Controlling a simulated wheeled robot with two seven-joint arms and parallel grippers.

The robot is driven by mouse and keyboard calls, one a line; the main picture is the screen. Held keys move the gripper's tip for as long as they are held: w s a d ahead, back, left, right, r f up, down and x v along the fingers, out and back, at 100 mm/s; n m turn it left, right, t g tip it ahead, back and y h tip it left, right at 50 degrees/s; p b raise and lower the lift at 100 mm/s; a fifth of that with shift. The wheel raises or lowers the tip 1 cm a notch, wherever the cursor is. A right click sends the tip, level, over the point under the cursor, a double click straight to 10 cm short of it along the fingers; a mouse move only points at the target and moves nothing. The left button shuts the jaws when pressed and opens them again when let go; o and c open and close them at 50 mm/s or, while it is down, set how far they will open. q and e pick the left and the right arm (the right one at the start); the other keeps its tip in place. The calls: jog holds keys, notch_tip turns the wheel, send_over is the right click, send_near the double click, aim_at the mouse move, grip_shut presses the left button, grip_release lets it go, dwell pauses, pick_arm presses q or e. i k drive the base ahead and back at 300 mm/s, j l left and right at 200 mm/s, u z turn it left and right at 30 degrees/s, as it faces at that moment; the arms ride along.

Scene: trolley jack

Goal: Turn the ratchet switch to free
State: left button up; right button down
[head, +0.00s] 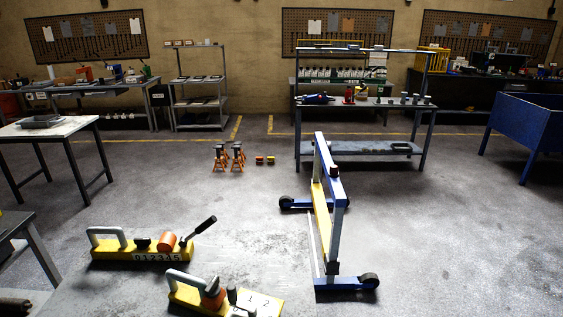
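A yellow device (142,249) with a grey handle at its left end stands at lower left. It carries an orange cylinder (166,242), a black lever (203,229) tilted up to the right, and a scale of numbers on its front. A second yellow device (186,294) is nearer, cut off by the bottom edge. It has a grey handle, an orange part (213,294), a black knob (232,296) and a pale panel (259,303) marked 1 and 2. I cannot tell which part is the ratchet switch or its setting. Neither gripper shows.
A blue and yellow wheeled frame (341,222) stands right of the devices. Orange stands (220,160) are on the floor behind. A white-topped table (42,130) is at left, a blue bin (527,128) at right. Benches and shelves line the back wall. Floor at right is clear.

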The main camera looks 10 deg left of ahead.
aim_at(143, 243)
jog(key=u, duration=1.4)
